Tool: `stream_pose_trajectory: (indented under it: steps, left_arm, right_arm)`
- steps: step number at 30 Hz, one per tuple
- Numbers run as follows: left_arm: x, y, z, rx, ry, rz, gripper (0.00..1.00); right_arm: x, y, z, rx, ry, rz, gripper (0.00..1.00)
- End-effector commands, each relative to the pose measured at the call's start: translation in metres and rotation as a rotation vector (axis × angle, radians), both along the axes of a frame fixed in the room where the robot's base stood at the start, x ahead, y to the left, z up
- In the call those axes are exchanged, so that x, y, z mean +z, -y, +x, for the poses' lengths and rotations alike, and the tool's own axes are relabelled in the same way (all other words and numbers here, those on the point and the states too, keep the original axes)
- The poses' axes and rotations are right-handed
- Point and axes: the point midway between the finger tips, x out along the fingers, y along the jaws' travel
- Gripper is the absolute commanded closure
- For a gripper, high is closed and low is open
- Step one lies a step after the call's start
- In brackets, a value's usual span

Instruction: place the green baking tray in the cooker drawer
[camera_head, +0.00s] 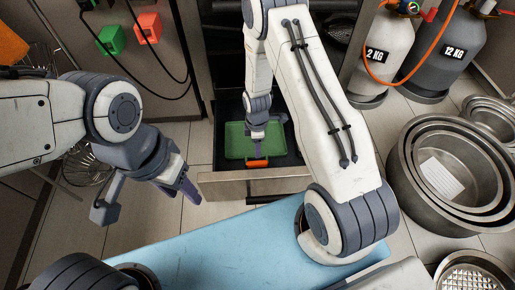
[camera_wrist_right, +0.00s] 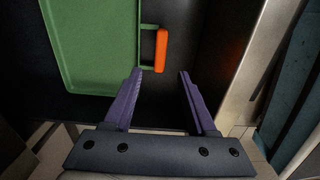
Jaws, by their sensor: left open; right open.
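The green baking tray (camera_head: 237,139) lies inside the open cooker drawer (camera_head: 225,187), on its dark floor. Its orange handle (camera_head: 257,163) points toward the drawer's front. My right gripper (camera_head: 257,146) is above the tray near the handle. In the right wrist view, the tray (camera_wrist_right: 92,45) is at the upper left. Its orange handle (camera_wrist_right: 161,50) stands just beyond the open purple fingers of my right gripper (camera_wrist_right: 160,75), with nothing between them. My left gripper (camera_head: 182,190) is open and empty, left of the drawer and away from it.
Nested metal pots (camera_head: 405,165) stand on the floor at right, with gas cylinders (camera_head: 440,55) behind them. A wire basket (camera_head: 85,165) is at left, partly behind my left arm. Tiled floor (camera_head: 140,225) shows between my left gripper and the drawer.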

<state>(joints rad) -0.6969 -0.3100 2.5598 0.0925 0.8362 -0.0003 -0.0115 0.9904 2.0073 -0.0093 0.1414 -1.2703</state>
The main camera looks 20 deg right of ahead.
Motion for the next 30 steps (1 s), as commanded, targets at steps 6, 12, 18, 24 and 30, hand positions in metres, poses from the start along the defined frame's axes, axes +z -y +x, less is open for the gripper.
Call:
stream_pose_trajectory:
  steps: [6,12,18,24,30]
  left_arm:
    - [0.019,0.000,0.000,0.000,0.000,0.000,0.50]
    - [0.020,0.000,0.000,0.000,0.000,0.000,0.50]
    - [0.020,0.000,0.000,0.000,0.000,0.000,0.50]
    - [0.020,0.000,0.000,0.000,0.000,0.000,0.50]
    - [0.019,0.000,0.000,0.000,0.000,0.000,0.50]
  right_arm:
    - [0.031,0.000,0.000,0.000,0.001,0.000,0.43]
    - [0.067,-0.020,0.001,-0.040,0.011,0.002,0.43]
    - [0.164,-0.082,-0.029,-0.199,0.026,0.020,0.43]
    - [0.251,-0.128,-0.101,-0.382,0.018,0.051,0.43]
    - [0.303,-0.141,-0.182,-0.543,-0.006,0.079,0.43]
